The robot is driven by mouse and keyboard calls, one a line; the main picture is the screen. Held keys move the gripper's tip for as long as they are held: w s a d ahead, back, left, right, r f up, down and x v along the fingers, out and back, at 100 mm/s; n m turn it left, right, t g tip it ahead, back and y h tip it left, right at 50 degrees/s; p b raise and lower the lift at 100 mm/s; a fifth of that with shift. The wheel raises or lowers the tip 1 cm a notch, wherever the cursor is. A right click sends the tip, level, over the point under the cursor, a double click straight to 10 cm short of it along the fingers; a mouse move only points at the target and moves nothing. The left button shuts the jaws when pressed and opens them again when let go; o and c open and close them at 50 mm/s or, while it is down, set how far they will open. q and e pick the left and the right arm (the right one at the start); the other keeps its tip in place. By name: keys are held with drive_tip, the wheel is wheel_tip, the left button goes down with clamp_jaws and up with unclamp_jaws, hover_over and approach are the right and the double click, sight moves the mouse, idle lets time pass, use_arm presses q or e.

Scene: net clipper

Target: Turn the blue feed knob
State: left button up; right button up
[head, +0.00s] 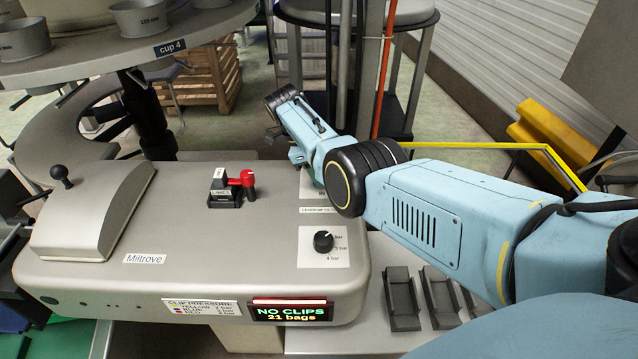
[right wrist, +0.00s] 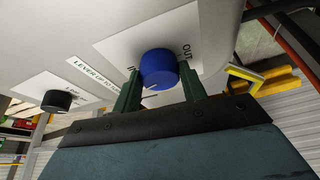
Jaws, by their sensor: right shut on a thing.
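The blue feed knob (right wrist: 159,66) shows in the right wrist view on a white plate (right wrist: 122,48) marked IN and OUT. My right gripper (right wrist: 158,76) has its two green fingers on either side of the knob and is shut on it. A pale mark shows near the knob's lower edge. In the head view my right arm (head: 420,220) reaches in from the right over the grey clipper machine (head: 180,235). The knob is hidden there behind the arm. My left gripper is not in view.
A black pressure knob (head: 323,241) and a red-handled lever (head: 241,180) sit on the machine top. A display (head: 291,311) reads NO CLIPS, 21 bags. Dark trays (head: 402,300) lie at the front right. A round table with cups (head: 140,18) stands behind left.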

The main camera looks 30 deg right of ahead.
drive_tip(key=shift+d+m+g+y+b, duration=0.1)
drive_tip(key=shift+m+g+y+b, duration=0.4)
drive_tip(key=shift+m+b, duration=1.3)
drive_tip(key=o, duration=1)
drive_tip(key=shift+r, duration=0.15)
